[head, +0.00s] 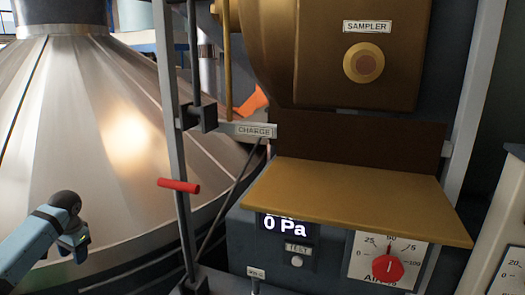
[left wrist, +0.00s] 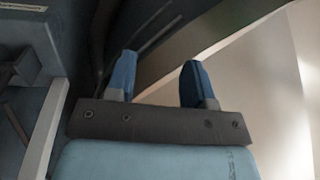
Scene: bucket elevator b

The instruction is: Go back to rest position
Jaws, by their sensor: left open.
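My left gripper (head: 75,240) is at the lower left of the head view, in front of the big metal cone. In the left wrist view its two blue fingers (left wrist: 160,80) stand apart with nothing between them, so it is open and empty. It touches nothing that I can see. My right gripper is in neither view.
A shiny metal cone (head: 110,120) fills the left. A grey post with a red handle (head: 179,186) stands right of my gripper. A brass shelf (head: 350,195) juts out above a panel with a 0 Pa display (head: 285,224) and a red knob (head: 387,267).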

